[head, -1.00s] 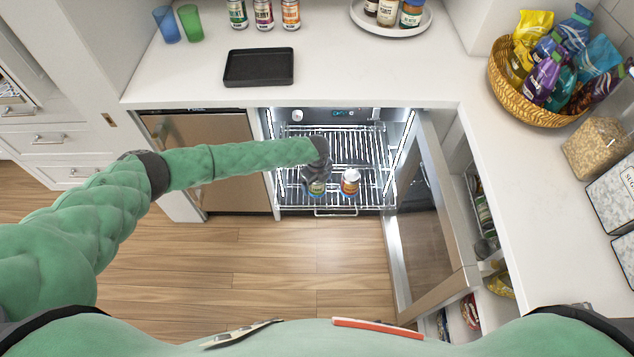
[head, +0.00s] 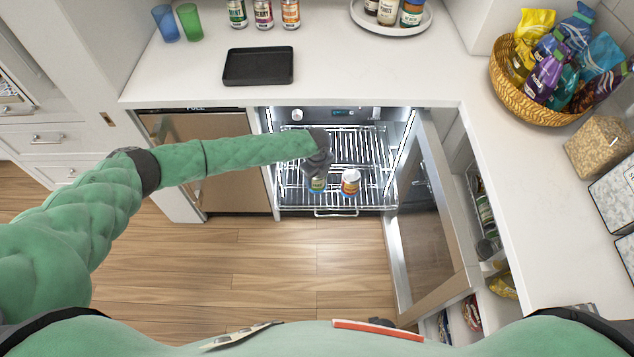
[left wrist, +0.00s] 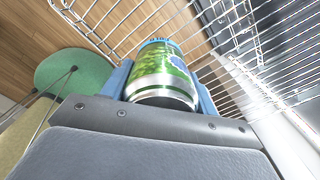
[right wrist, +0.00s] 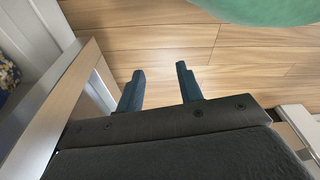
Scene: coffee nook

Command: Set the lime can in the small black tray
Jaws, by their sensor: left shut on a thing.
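The lime can (head: 317,184), green with a silver rim, is at the front of the open fridge's wire rack. In the left wrist view the can (left wrist: 163,72) sits between the blue fingers of my left gripper (left wrist: 165,90), which is shut on it. In the head view my left gripper (head: 318,168) covers the can's upper part. Whether the can touches the rack is hard to tell. The small black tray (head: 258,67) lies empty on the counter above and left of the fridge. My right gripper (right wrist: 159,88) is open and empty above the wooden floor.
The open fridge door (head: 420,225) stands at the right. The counter right of the tray is clear.

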